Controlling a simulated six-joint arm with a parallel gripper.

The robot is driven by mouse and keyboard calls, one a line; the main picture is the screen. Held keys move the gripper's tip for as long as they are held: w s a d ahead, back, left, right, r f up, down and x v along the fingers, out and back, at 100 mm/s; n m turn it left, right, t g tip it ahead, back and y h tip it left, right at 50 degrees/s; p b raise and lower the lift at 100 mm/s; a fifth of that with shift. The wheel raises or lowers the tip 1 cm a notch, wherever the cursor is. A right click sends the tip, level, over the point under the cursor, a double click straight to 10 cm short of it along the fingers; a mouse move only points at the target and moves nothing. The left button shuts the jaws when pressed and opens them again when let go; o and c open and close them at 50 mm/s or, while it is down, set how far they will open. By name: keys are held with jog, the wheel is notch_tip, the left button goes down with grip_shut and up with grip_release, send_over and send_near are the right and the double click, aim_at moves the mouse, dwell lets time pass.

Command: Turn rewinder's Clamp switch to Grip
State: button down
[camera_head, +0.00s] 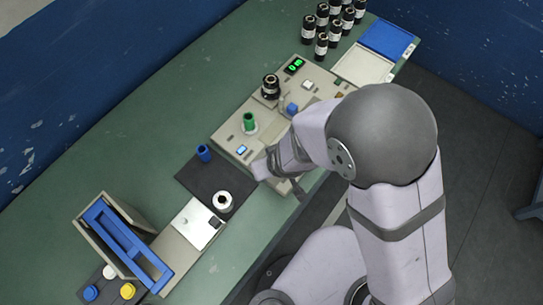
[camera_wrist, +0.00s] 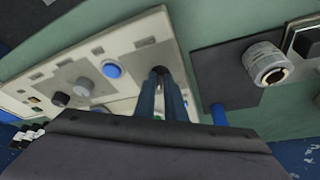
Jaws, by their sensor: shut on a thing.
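The rewinder is a beige machine (camera_head: 222,139) on the green bench; its panel (camera_wrist: 125,45) also shows in the wrist view. My gripper (camera_wrist: 166,92) is at this panel, its two dark fingers closed around a small dark knob (camera_wrist: 158,71), whose tip shows between them. I take this knob for the Clamp switch, but no label is readable and its setting cannot be told. A blue button (camera_wrist: 112,69) and another dark knob (camera_wrist: 60,98) sit to its left in the wrist view. In the head view my arm hides the gripped knob.
A dark mat (camera_head: 188,182) beside the rewinder carries a blue cylinder (camera_head: 203,152) and a silver ring-shaped part (camera_head: 222,201). A green cylinder (camera_head: 249,122) and a black spool (camera_head: 270,86) stand on the machine. Several dark bottles (camera_head: 322,45) stand at the back.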

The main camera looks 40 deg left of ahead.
jog(key=shift+a+p, duration=0.1)
jog(key=shift+p, duration=0.25)
jog(key=c, duration=1.8)
grip_release()
jog(key=shift+r, duration=0.15)
jog(key=p+v, duration=0.3)
jog(key=v, duration=0.4)
jog(key=shift+s, duration=0.1)
